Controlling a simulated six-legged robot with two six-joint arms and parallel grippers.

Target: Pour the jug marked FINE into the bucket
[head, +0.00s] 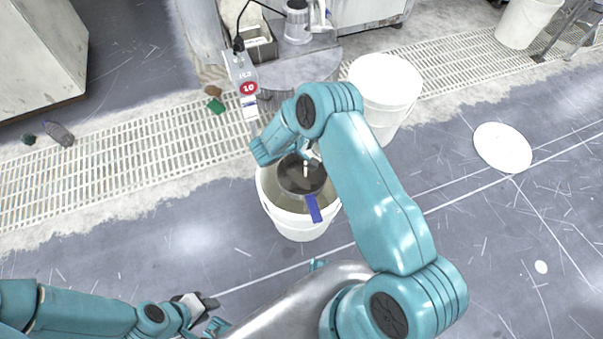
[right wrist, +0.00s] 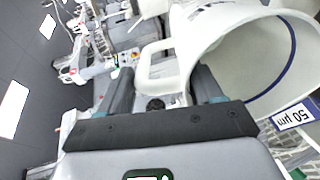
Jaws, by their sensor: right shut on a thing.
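My right gripper (right wrist: 163,88) is shut on the handle of a white jug (right wrist: 190,40) in the right wrist view. The jug's wide mouth opens to the right; only part of its dark lettering shows, too little to read. In the head view the arm reaches over the white bucket (head: 297,228) and hides most of the jug. A grey insert with a dark middle (head: 303,177) sits in the bucket's mouth. A blue tag (head: 313,208) lies at its near rim; a blue-edged tag reading 50 µm (right wrist: 296,115) shows in the wrist view. My left gripper (head: 212,312) is low, away from the bucket; its opening is unclear.
Another white bucket (head: 385,85) stands behind on the right. A sign with a red 10 (head: 248,88) is near the arm. A white disc (head: 502,147) lies on the floor.

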